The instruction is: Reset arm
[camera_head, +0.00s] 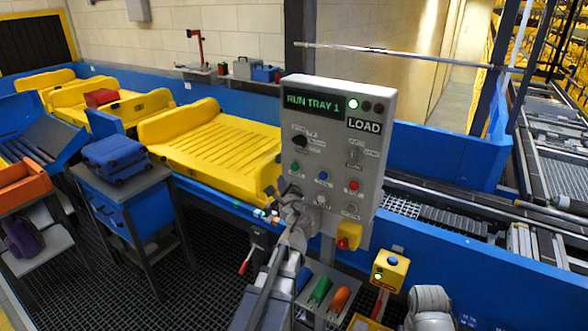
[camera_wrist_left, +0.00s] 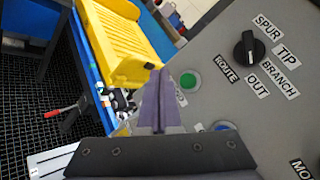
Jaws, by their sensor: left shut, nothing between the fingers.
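My left gripper (camera_head: 289,192) is in front of the lower left part of the grey control panel (camera_head: 325,100). Its two fingers (camera_wrist_left: 160,76) are together with nothing between them. In the left wrist view the green button (camera_wrist_left: 189,81) is just right of the fingertips, and the black knob (camera_wrist_left: 249,47) is farther right, by labels SPUR, TIP, BRANCH, ROUTE and OUT. A blue button (camera_wrist_left: 224,126) is partly hidden by the gripper. I cannot tell whether the fingers touch the panel. The panel's screen (camera_head: 314,103) reads RUN TRAY 1, with a green lamp lit beside it.
Yellow trays (camera_head: 205,146) stand on the blue-sided conveyor at left. A blue suitcase (camera_head: 115,158) lies on a stand.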

